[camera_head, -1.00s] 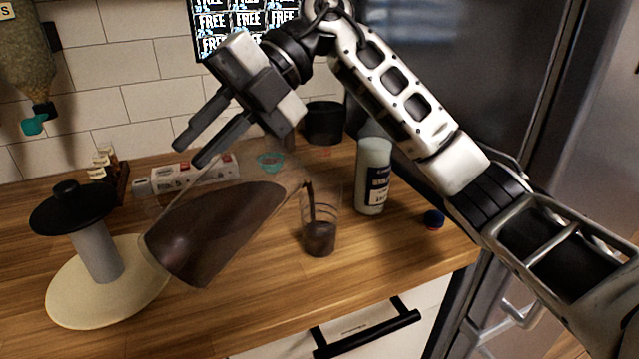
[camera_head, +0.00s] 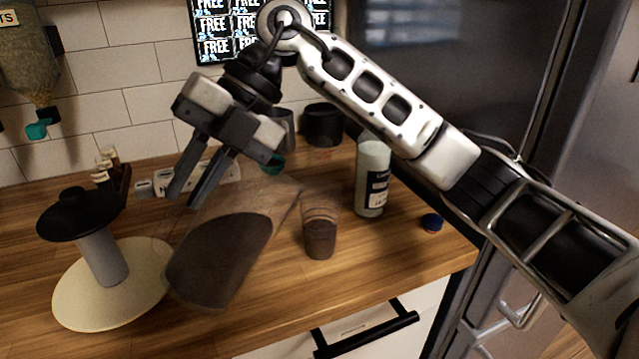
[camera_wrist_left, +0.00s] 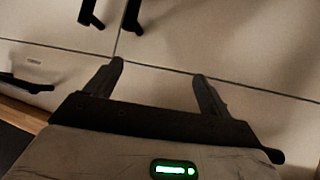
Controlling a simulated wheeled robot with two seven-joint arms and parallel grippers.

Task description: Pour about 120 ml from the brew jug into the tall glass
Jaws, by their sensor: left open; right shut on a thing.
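The brew jug (camera_head: 222,252) is a clear vessel with dark coffee in it, in the head view. My right gripper (camera_head: 184,200) is shut on it, and the jug hangs in the air, tilted with its mouth toward the tall glass. The tall glass (camera_head: 320,232) stands upright on the counter to the jug's right, with dark liquid in its lower part. The jug's upper right edge is near the glass rim, and no stream shows between them. My left gripper (camera_wrist_left: 160,82) is open and empty in the left wrist view, in front of cabinet fronts.
A white bottle with a dark label (camera_head: 372,178) stands behind the glass at right. A cream round base with a black top (camera_head: 112,296) stands at left. Front counter is clear.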

